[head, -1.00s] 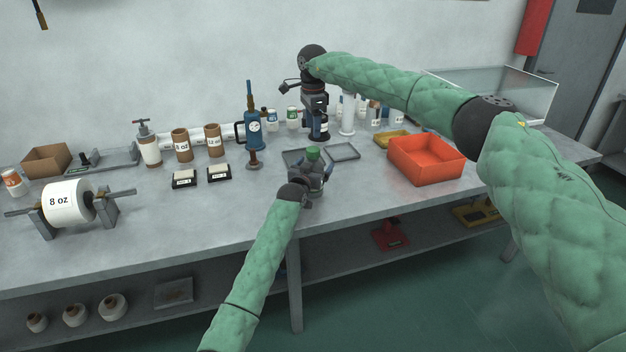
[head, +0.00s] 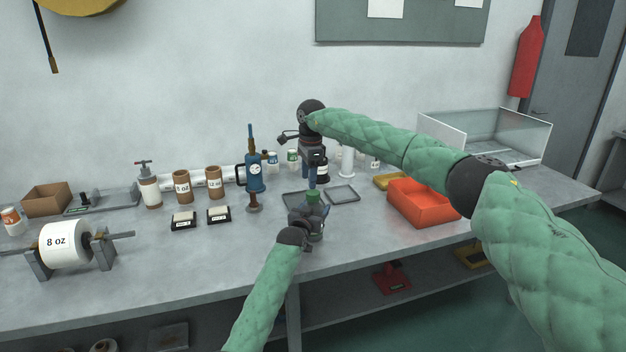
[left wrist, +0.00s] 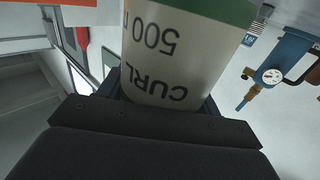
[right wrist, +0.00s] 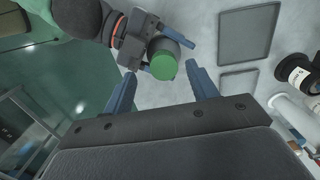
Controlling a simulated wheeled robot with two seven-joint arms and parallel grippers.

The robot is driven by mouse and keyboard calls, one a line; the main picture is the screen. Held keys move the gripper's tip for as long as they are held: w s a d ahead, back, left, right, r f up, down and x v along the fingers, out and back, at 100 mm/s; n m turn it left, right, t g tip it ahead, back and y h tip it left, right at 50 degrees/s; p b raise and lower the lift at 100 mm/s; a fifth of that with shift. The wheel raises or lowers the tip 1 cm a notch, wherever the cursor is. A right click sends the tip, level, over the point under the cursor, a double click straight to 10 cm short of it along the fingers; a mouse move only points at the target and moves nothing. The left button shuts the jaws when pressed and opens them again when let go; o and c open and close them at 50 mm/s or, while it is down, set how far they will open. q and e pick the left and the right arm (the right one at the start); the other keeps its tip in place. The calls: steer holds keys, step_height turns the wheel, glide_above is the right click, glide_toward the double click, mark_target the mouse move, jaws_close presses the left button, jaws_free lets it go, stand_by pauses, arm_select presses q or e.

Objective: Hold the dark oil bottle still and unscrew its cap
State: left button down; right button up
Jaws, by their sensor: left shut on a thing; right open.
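My left gripper (head: 316,216) is shut on a bottle with a green cap (head: 313,197) and holds it upright near the bench's front. In the left wrist view this bottle (left wrist: 165,60) is cream, with a green band and upside-down lettering "CURL 500"; it does not look dark. My right gripper (head: 312,180) is open and points down just above the cap. In the right wrist view the cap (right wrist: 163,66) shows between and beyond its open fingers, with no contact visible. A dark bottle with a pale label (head: 321,168) stands behind; it also shows in the right wrist view (right wrist: 296,72).
An orange bin (head: 425,207) stands to the right, and flat grey trays (head: 342,194) lie behind the held bottle. The bench front (head: 200,260) left of my left arm is clear.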

mark_target(313, 192)
steer(key=m, duration=0.3)
steer(key=shift+r, duration=0.2)
steer(key=m, duration=0.3)
steer(key=shift+w+r+m, duration=0.1)
steer(key=shift+r+m, duration=0.05)
steer(key=shift+m, duration=0.25)
steer(key=m, duration=0.6)
steer(key=shift+w+d+r+m, duration=0.1)
steer(key=shift+r+m, duration=0.3)
steer(key=m, duration=0.5)
steer(key=shift+w+d+r+m, duration=0.1)
steer(key=shift+r+m, duration=0.15)
steer(key=shift+m, duration=0.15)
steer(key=m, duration=0.6)
steer(key=shift+d+r+m, duration=0.15)
steer(key=shift+d+m, duration=0.05)
steer(key=shift+m, duration=0.2)
steer(key=m, duration=0.7)
steer(key=shift+d+h, duration=0.2)
steer(key=shift+h, duration=0.1)
steer(key=m, duration=0.7)
steer(key=shift+d+f, duration=0.1)
steer(key=shift+f, duration=3.95)
